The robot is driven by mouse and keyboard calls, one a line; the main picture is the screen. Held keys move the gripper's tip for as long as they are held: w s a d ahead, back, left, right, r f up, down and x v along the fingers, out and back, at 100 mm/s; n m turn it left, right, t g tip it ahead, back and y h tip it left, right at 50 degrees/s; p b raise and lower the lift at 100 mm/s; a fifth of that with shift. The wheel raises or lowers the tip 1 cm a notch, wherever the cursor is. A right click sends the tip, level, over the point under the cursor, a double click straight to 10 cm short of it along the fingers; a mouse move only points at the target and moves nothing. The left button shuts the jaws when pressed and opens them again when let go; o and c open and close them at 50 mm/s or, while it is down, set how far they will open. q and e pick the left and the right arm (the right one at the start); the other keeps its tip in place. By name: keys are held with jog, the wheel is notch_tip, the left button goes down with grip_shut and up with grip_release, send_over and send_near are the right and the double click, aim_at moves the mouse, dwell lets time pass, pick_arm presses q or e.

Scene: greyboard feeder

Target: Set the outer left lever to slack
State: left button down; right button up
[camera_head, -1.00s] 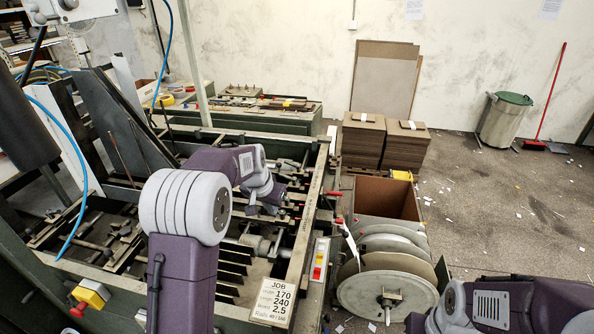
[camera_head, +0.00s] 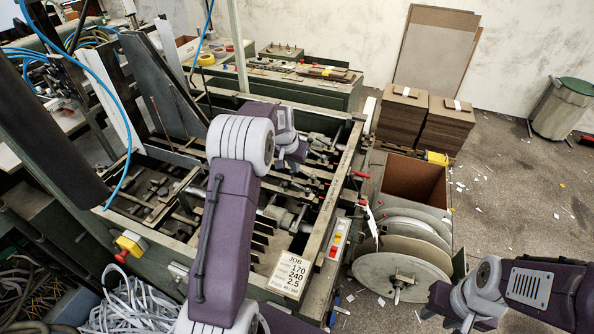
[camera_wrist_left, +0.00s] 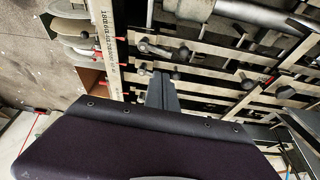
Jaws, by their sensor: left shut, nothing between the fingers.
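My left gripper (camera_head: 296,152) is over the open feeder frame (camera_head: 352,150), past the elbow of my left arm. In the left wrist view its dark fingers (camera_wrist_left: 161,92) are shut with nothing between them. They point at rails carrying several small levers with dark round knobs. One knobbed lever (camera_wrist_left: 150,47) lies just beyond the fingertips, and another knob (camera_wrist_left: 248,84) is to the right. I cannot tell which is the outer left lever, nor whether the fingers touch one.
A JOB card (camera_head: 290,274) and a button panel (camera_head: 338,238) are on the feeder's near right edge. Large reels (camera_head: 398,275) and an open box (camera_head: 416,181) stand right of it. Board stacks (camera_head: 443,127) are behind. White hose (camera_head: 130,308) lies coiled at lower left.

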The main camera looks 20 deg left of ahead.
aim_at(300, 188)
pick_arm(q)
jog(key=p+x, duration=0.2)
jog(key=x, duration=0.6)
jog(key=shift+f, duration=0.25)
jog(key=shift+s, duration=0.1)
